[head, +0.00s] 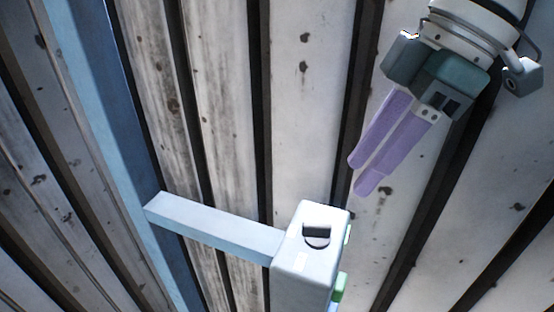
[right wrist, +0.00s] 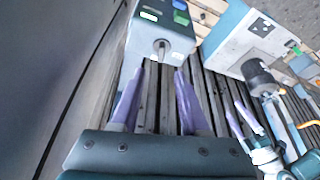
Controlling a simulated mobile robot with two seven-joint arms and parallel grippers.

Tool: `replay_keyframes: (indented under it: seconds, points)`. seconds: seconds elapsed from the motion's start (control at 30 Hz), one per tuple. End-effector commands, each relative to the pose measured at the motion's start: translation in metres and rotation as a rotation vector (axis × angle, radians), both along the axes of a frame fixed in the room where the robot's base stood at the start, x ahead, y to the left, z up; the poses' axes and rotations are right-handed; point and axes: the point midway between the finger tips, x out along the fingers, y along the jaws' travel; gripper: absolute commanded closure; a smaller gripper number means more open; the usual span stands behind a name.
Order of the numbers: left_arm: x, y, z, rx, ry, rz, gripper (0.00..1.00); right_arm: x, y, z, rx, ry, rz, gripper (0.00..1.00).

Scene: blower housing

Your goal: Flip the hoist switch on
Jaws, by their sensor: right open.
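A pale grey switch box (head: 300,255) sits at the bottom centre of the head view, with a dark recess in its top. Its panel faces right there, mostly hidden, with green bits at the edge. In the right wrist view the box (right wrist: 148,62) shows its panel, with a small metal toggle switch (right wrist: 162,45) below green and blue patches. My right gripper (head: 361,176) is open and empty, above and right of the box in the head view. In the right wrist view its purple fingers (right wrist: 158,72) frame the toggle from below, apparently apart from it. My left gripper (right wrist: 250,117) shows small at the right wrist view's right.
A light blue bar (head: 215,228) joins the box to a blue post (head: 110,130). Slatted planks lie behind. In the right wrist view a larger pale box (right wrist: 235,45) with a dark cylinder (right wrist: 262,78) stands to the right, and a grey wall (right wrist: 50,60) fills the left.

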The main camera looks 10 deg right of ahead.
Motion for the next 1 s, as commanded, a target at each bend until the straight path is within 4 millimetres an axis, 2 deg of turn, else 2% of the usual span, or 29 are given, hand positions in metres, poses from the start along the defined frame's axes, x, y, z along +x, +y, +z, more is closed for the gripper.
replay_keyframes:
  seconds: [0.17, 0.4, 0.53, 0.7, 0.93, 1.0]
  points:
    - [-0.002, 0.000, 0.006, 0.000, 0.005, 0.000, 0.00, 0.002, 0.008, -0.016, 0.002, 0.007, -0.001, 0.55]
    - [-0.002, -0.001, 0.014, -0.002, 0.007, 0.000, 0.00, 0.008, 0.025, -0.059, 0.002, 0.006, -0.002, 0.55]
    - [-0.003, -0.001, 0.016, -0.005, 0.007, 0.002, 0.00, 0.010, 0.031, -0.077, 0.001, 0.004, -0.002, 0.55]
    - [-0.002, -0.003, 0.016, -0.010, 0.007, 0.006, 0.00, 0.012, 0.035, -0.088, 0.001, 0.002, -0.001, 0.55]
    - [-0.002, -0.003, 0.016, -0.012, 0.007, 0.007, 0.00, 0.012, 0.036, -0.089, 0.001, 0.001, -0.001, 0.55]
    - [-0.002, -0.003, 0.016, -0.011, 0.007, 0.007, 0.00, 0.012, 0.035, -0.089, 0.001, 0.001, -0.001, 0.61]
